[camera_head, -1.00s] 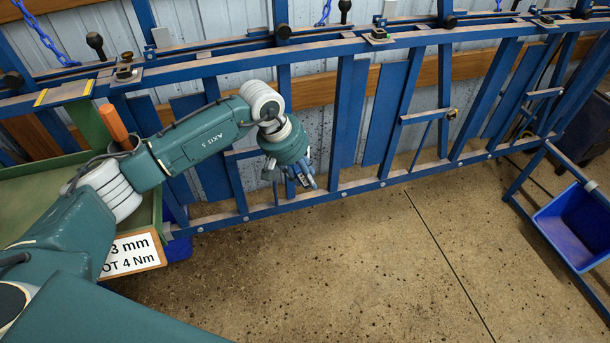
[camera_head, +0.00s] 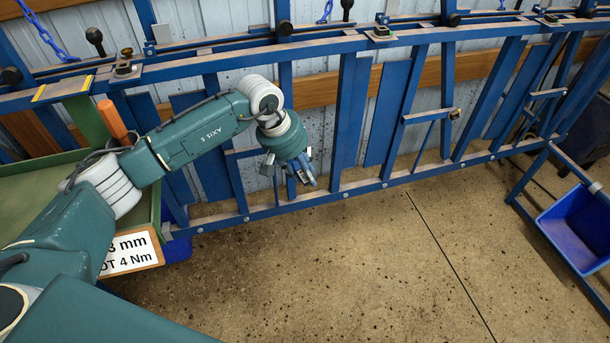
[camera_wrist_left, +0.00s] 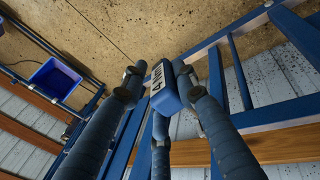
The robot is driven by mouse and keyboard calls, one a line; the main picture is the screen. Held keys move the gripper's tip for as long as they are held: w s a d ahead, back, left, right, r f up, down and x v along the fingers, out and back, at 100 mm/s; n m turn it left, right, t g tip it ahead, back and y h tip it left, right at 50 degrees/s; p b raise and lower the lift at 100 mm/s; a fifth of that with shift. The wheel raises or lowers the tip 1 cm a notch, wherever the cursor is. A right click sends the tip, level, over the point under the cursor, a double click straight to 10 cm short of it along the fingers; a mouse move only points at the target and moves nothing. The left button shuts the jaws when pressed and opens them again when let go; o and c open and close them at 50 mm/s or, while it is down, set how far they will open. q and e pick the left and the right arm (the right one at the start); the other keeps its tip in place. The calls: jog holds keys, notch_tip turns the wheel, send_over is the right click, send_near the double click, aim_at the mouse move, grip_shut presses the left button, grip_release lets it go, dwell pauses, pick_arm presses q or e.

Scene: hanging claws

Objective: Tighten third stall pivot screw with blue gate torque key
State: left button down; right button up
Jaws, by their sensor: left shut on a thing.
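My left gripper (camera_head: 300,178) is shut on the blue torque key (camera_wrist_left: 165,88). The left wrist view shows the key's blue block with a white label reading "4 Nm", between the dark blue fingers. In the head view the gripper hangs in front of the blue stall gates, below their top rail, and the key is small there. Metal pivot fittings sit on the top rail at the left (camera_head: 124,68), middle (camera_head: 381,33) and far right (camera_head: 548,19). I cannot tell which is the third stall's pivot, and the screw heads are too small to judge. My right gripper is out of view.
A green bench (camera_head: 30,190) with an orange-handled tool (camera_head: 113,120) stands at the left. A sign (camera_head: 130,252), partly hidden by my arm, shows "3 mm" and "OT 4 Nm". A blue bin (camera_head: 580,228) is at the right. The concrete floor in front is clear.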

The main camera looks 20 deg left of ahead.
pick_arm(q)
jog(key=shift+w+a, duration=0.15)
jog(key=shift+w, duration=0.1)
jog(key=shift+a+b, duration=0.1)
jog(key=shift+b, duration=0.35)
dwell(0.4)
jog(key=shift+w, duration=0.1)
jog(key=shift+g+y+p, duration=0.3)
jog(key=shift+y+p, duration=0.15)
jog(key=shift+y, duration=0.05)
jog(key=shift+g+y, duration=0.3)
jog(key=shift+f, duration=0.1)
jog(key=shift+y, duration=0.3)
